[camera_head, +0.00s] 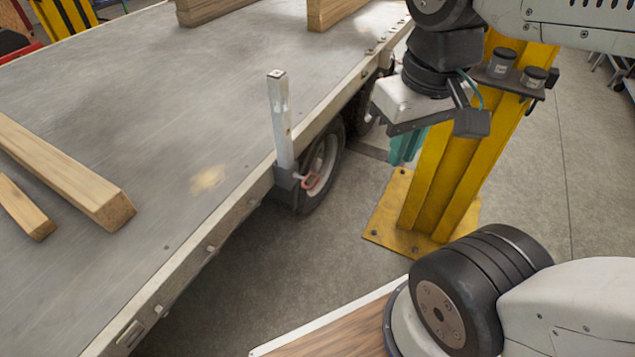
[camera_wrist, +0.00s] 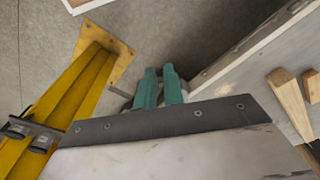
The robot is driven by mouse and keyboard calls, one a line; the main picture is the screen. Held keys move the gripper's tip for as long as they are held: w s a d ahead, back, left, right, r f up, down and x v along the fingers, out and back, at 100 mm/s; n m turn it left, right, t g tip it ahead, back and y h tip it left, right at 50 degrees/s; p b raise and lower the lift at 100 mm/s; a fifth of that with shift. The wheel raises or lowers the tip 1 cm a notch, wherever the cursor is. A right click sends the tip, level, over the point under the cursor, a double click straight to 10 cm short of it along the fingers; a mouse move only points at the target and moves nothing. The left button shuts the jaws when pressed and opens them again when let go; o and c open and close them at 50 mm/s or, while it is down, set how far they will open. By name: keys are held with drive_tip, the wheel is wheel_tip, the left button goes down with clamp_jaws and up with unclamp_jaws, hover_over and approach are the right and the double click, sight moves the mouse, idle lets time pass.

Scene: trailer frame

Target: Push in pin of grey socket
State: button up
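The dark grey socket (camera_head: 287,186) is fixed to the side edge of the trailer and holds an upright pale post (camera_head: 280,122). I cannot make out the pin in the wrist view.
A yellow steel column (camera_head: 445,170) on a floor plate stands close behind my gripper. The trailer bed (camera_head: 150,130) carries several wooden beams (camera_head: 75,178). A wheel (camera_head: 325,160) is beside the socket. Open floor lies between trailer and column.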

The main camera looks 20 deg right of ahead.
sight(305, 179)
drive_tip(key=f, duration=0.1)
drive_tip(key=w+d+f+m+g, duration=0.1)
drive_tip(key=f+g, duration=0.1)
drive_tip(key=shift+w+d+f, duration=0.2)
drive_tip(key=shift+w+f, duration=0.1)
drive_tip(key=shift+f, duration=0.05)
clamp_jaws()
drive_tip(key=w+f+m+t+y, duration=0.1)
drive_tip(key=w+f+m+y, duration=1.05)
drive_tip(key=f, duration=0.55)
drive_tip(key=w+d+f+m+t+h, duration=0.2)
drive_tip(key=w+d+f+m, duration=0.3)
drive_tip(key=f+m, duration=0.3)
drive_tip(key=w+d+f+m+t+h, duration=0.3)
drive_tip(key=w+d+f+m+t, duration=0.2)
drive_tip(key=w+d+f+m, duration=0.1)
wheel_tip(305, 179, down, 2)
drive_tip(key=shift+f+m+t, duration=0.25)
drive_tip(key=shift+m+t, duration=0.05)
drive_tip(key=shift+m, duration=0.55)
drive_tip(key=w+r+x, duration=0.1)
drive_tip(key=r+x, duration=0.1)
drive_tip(key=x, duration=1)
drive_tip(key=shift+w+a, duration=0.5)
drive_tip(key=shift+w, duration=0.05)
